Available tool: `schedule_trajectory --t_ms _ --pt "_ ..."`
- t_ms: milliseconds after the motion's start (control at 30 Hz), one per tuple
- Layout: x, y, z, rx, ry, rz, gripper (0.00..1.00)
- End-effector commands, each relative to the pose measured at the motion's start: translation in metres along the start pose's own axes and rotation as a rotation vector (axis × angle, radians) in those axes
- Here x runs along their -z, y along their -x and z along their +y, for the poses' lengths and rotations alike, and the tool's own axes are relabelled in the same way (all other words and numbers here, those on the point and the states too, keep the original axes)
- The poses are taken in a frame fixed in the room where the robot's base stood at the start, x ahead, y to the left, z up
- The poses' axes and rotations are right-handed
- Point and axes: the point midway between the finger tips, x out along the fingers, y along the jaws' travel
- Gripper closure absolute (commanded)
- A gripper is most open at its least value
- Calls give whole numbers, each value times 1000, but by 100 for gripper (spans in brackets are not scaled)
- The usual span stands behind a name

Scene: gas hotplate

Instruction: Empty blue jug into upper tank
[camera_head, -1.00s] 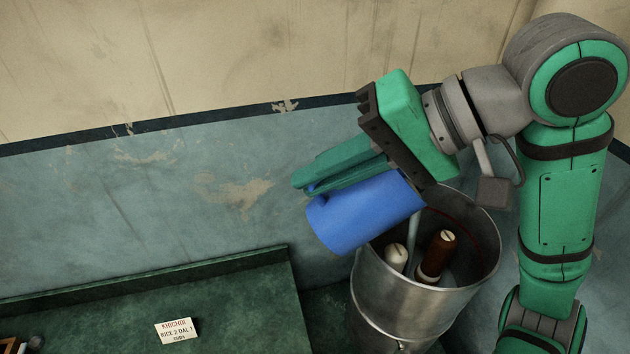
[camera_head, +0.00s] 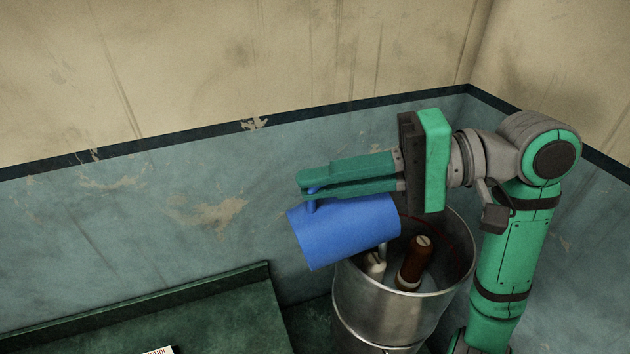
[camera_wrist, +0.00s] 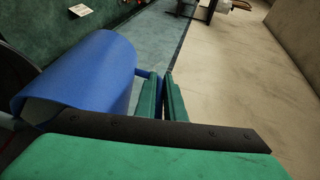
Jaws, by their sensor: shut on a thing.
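The blue jug (camera_head: 345,232) is tipped almost onto its side, with its mouth toward the right over the metal tank (camera_head: 392,316). My gripper (camera_head: 312,188) is shut on the jug's handle, at the jug's upper left side. The wrist view also shows the jug (camera_wrist: 88,75) beside my closed fingers (camera_wrist: 163,95), with its open mouth toward the camera. The tank is open at the top and holds a brown cylinder (camera_head: 413,265) and a pale one (camera_head: 374,263). Whether anything flows from the jug cannot be seen.
A dark green counter (camera_head: 200,315) with a raised back edge lies at the lower left. A white label card (camera_head: 160,350) is at the bottom edge. The wall stands behind; free space lies left of the jug.

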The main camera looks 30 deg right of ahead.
Motion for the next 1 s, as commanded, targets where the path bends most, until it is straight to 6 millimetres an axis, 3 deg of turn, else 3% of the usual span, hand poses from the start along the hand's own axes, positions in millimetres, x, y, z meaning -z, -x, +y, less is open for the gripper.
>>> schedule_trajectory --t_ms 1000 --pt "17 39 13 299 -124 -9 100"
